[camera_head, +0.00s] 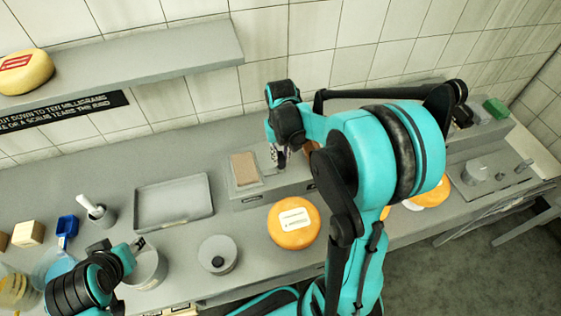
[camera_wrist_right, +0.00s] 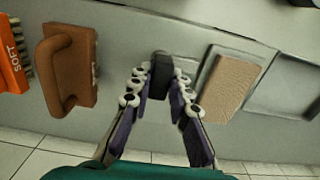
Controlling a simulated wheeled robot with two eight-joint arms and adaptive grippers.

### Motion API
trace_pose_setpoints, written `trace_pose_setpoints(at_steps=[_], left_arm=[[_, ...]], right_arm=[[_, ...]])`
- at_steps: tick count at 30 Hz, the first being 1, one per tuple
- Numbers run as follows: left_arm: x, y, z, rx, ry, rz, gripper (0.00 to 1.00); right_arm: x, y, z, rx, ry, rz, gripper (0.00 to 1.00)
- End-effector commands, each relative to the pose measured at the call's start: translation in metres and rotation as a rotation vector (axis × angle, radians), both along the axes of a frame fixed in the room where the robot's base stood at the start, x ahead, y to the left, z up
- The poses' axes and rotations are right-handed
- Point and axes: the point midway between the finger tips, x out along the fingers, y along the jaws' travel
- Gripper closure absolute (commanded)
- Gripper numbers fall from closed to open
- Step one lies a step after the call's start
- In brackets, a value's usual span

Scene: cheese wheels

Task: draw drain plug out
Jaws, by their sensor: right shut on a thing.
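In the right wrist view, a dark grey upright piece, which looks like the drain plug (camera_wrist_right: 160,72), stands between the fingertips of my right gripper (camera_wrist_right: 159,88). The fingers are shut on it. Its lower end and any hole around it are hard to make out. In the head view my right gripper (camera_head: 278,157) points down at the grey raised block (camera_head: 262,196) at the back of the counter; the plug is not clear there. My left gripper (camera_head: 138,243) is at the lower left, by a grey pot (camera_head: 150,268), its opening unclear.
A tan pad (camera_wrist_right: 226,88) lies on one side of the right gripper, a brown handled block (camera_wrist_right: 72,68) and an orange brush (camera_wrist_right: 14,62) on the other. A cheese wheel (camera_head: 294,223) sits in front. An empty tray (camera_head: 174,200) and round grey dish (camera_head: 217,256) stand left.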

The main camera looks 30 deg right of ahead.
Motion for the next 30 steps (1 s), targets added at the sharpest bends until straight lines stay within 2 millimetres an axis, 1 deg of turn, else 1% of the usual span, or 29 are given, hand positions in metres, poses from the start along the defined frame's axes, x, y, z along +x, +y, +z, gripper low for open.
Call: trace_pose_setpoints(at_steps=[30], left_arm=[[0.0, 0.0, 0.024, 0.0, 0.0, 0.0, 0.6]], right_arm=[[0.0, 0.0, 0.033, 0.0, 0.0, 0.0, 1.0]])
